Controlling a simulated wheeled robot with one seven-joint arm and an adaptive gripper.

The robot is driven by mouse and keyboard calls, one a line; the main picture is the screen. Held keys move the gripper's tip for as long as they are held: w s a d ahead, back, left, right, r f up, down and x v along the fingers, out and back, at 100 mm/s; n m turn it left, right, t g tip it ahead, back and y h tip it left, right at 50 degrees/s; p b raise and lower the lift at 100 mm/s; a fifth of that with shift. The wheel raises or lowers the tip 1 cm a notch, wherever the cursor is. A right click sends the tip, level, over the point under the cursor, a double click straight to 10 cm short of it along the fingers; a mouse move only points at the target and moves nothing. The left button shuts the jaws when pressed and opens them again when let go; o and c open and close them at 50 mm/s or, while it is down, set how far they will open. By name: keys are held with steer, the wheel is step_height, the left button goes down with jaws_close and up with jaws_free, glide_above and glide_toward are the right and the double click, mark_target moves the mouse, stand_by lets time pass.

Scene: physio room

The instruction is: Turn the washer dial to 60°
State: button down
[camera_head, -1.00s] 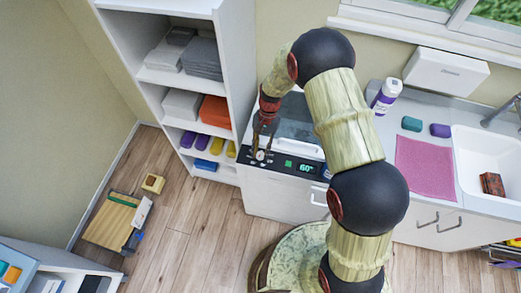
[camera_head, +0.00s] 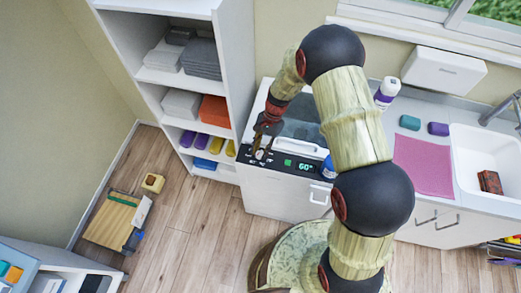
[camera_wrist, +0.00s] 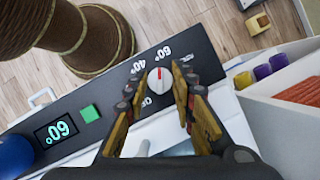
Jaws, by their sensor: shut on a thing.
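The washer dial (camera_wrist: 160,79) is a light round knob with a red mark, on the dark control panel (camera_wrist: 210,55). The mark points toward the printed 60° label (camera_wrist: 160,53). The lit display (camera_wrist: 60,131) reads 60°, also in the head view (camera_head: 306,168). My gripper (camera_wrist: 159,82) has one finger on each side of the dial and is shut on it. In the head view my gripper (camera_head: 263,147) reaches down at the left end of the washer's panel and hides most of the dial there. The washer (camera_head: 268,193) is a white box with a top lid.
A green button (camera_wrist: 90,113) sits between the dial and the display. A blue-capped thing (camera_head: 328,168) stands at the panel's right end. A white shelf (camera_head: 236,60) with towels and rolls stands close on the left. A counter with a pink cloth (camera_head: 424,165) is on the right.

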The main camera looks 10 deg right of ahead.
steer(key=c, duration=1.5)
jaws_free()
steer(key=v, duration=1.2)
